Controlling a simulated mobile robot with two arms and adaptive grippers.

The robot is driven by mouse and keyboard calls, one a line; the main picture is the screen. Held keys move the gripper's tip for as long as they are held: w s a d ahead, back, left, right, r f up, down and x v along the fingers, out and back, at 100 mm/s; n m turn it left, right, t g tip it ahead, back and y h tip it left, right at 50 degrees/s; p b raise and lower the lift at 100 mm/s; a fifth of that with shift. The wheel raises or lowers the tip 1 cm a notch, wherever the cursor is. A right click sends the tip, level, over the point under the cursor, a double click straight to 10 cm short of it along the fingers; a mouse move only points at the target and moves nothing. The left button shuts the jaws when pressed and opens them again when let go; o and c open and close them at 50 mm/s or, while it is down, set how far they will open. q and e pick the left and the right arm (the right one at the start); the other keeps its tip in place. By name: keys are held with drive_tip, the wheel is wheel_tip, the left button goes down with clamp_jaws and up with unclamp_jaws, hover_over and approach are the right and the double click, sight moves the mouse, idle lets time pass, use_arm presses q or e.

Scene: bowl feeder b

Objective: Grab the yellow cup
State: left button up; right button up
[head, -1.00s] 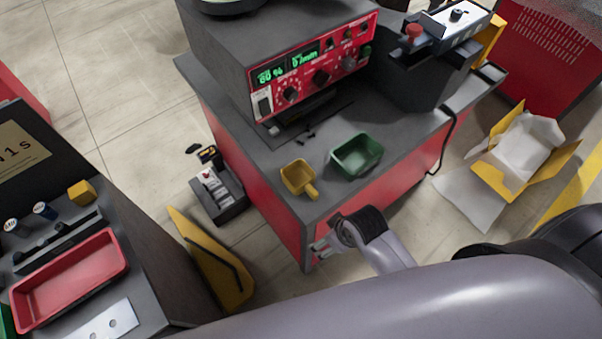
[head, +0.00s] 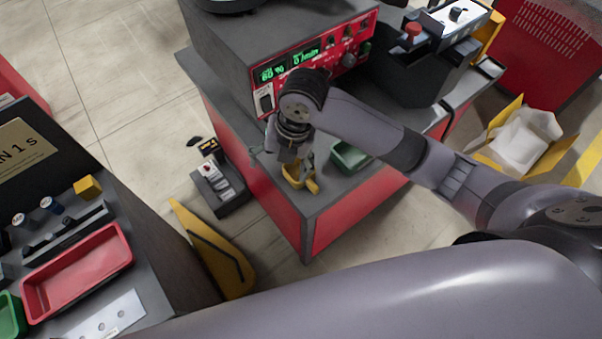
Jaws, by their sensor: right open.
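The yellow cup (head: 294,181) stands on the grey top of the red cabinet (head: 335,205), near its front corner. It is a small scoop-like cup with a handle pointing to the lower right. My right gripper (head: 292,168) is above the cup, pointing down, and hides much of it. The gripper is open. Whether its fingers touch the cup or are around it cannot be told from here. My left gripper is out of view.
A green bin (head: 349,157) stands just right of the cup, partly behind my right arm. A red control unit (head: 270,76) with dials rises behind. A red tray (head: 78,272) lies on the left table. A yellow-flapped box (head: 525,135) is on the floor at right.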

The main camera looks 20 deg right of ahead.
drive_tip(key=w+d+r+n+h, duration=0.2)
drive_tip(key=w+d+r+n, duration=0.2)
drive_tip(key=d+r+n, duration=0.3)
drive_tip(key=shift+n+g, duration=0.4)
drive_tip(key=shift+n, duration=0.2)
drive_tip(key=f+p, duration=0.1)
drive_tip(key=f, duration=0.3)
drive_tip(key=f+p, duration=0.1)
drive_tip(key=f, duration=0.4)
drive_tip(key=a+f, duration=0.1)
drive_tip(key=f, duration=0.3)
drive_tip(key=shift+s+a+f+p, duration=0.1)
drive_tip(key=shift+s+f+p, duration=0.1)
drive_tip(key=shift+p, duration=0.2)
wheel_tip(320, 180, down, 5)
drive_tip(key=shift+s+r+p, duration=0.1)
drive_tip(key=shift+r+p, duration=0.1)
drive_tip(key=shift+p, duration=0.75)
drive_tip(key=shift+f, duration=0.35)
drive_tip(key=shift+c, duration=0.2)
drive_tip(key=c, duration=1.3)
